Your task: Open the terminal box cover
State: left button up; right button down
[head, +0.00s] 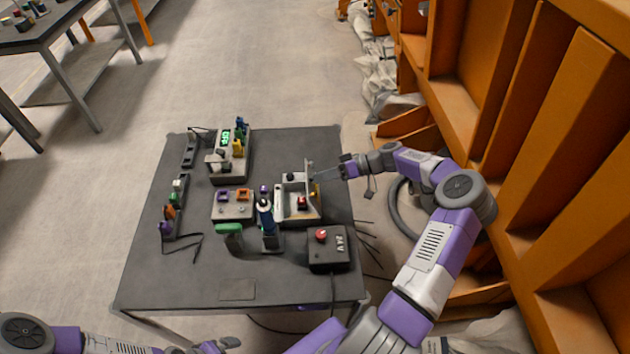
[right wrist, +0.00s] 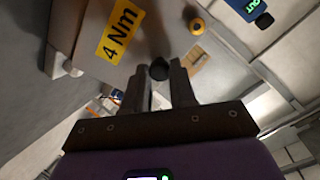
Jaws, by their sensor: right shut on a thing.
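The terminal box (head: 300,212) is a light grey open-topped case on the right half of the table, with a red part inside. Its cover (head: 309,177) looks raised, standing steeply at the box's right side. My right gripper (head: 318,174) reaches it from the right. In the right wrist view, the right gripper (right wrist: 160,82) is shut on a black knob (right wrist: 160,69) by a pale panel (right wrist: 90,75) with a yellow "4 Nm" label (right wrist: 120,29). The fingers partly hide the knob.
On the dark table (head: 240,291) stand a blue-black driver (head: 265,220), a "24V" box (head: 328,250) with a red button, a block with purple and orange parts (head: 233,210), and a device with a green display (head: 228,160). Orange shelving (head: 530,120) rises close on the right. The table's front is mostly clear.

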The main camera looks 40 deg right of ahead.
jog(key=shift+s+d+f+t+y+b, duration=0.2)
jog(key=shift+s+d+y+b, duration=0.15)
jog(key=shift+d, duration=0.1)
jog(key=shift+s+d+f+t+y+b, duration=0.15)
jog(key=shift+s+d+t+y+b, duration=0.05)
jog(key=shift+d+y+b, duration=0.2)
jog(key=shift+s+d+f, duration=0.2)
jog(key=shift+s+d, duration=0.1)
jog(key=shift+d, duration=0.05)
jog(key=c, duration=0.9)
grip_release()
jog(key=shift+r, duration=0.15)
jog(key=v, duration=0.7)
jog(key=shift+s+d+p, duration=0.1)
jog(key=shift+d+p, duration=0.05)
jog(key=shift+p, duration=0.15)
